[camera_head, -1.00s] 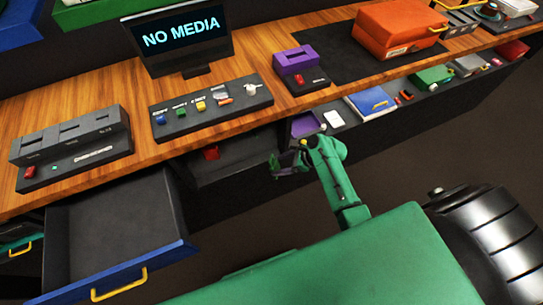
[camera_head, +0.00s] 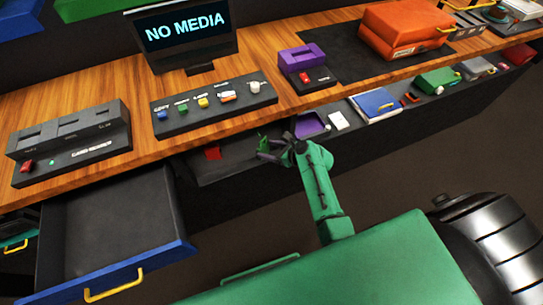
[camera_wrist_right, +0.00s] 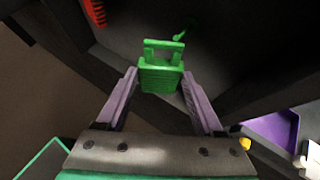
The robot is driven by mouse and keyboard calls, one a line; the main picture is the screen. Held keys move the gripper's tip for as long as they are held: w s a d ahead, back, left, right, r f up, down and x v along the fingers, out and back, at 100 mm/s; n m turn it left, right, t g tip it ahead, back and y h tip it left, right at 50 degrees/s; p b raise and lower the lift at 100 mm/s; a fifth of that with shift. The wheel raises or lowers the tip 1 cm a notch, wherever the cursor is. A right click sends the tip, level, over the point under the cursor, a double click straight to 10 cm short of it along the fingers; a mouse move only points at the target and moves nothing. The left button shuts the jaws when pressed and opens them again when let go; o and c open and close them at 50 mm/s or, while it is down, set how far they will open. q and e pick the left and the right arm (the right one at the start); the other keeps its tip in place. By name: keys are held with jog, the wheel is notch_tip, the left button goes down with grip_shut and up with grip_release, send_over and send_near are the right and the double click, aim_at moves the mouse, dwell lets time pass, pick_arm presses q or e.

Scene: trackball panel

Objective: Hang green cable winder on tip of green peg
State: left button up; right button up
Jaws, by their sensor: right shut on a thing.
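The green cable winder (camera_wrist_right: 160,78) is between the purple fingers of my right gripper (camera_wrist_right: 160,92) in the right wrist view. My right gripper is shut on it. The winder has a ribbed lower block and an open loop at its top. It also shows small in the head view (camera_head: 263,142), at my right gripper (camera_head: 268,154). A thin green peg (camera_wrist_right: 179,36) shows just beyond and slightly right of the loop, in the dark recess. It looks apart from the loop, but the depth is hard to tell. My left gripper is not in view.
The recess lies under the wooden desk (camera_head: 100,85). A red ribbed thing (camera_wrist_right: 95,12) is at its left, and a purple tray (camera_head: 310,124) is at its right. An open drawer (camera_head: 110,225) juts out at the left. The floor in front is clear.

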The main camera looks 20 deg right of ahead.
aim_at(268, 142)
jog(key=shift+w+a+f+b, duration=0.1)
jog(key=shift+w+f+b, duration=0.1)
jog(key=shift+w+b, duration=0.75)
jog(key=shift+w+f+b, duration=0.15)
jog(key=shift+w+b, duration=0.7)
jog(key=shift+b, duration=0.05)
jog(key=shift+w, duration=0.45)
jog(key=shift+w+a+f, duration=0.1)
jog(key=shift+w+f, duration=0.1)
jog(key=shift+w, duration=0.05)
jog(key=o, duration=1.4)
jog(key=shift+s, duration=0.1)
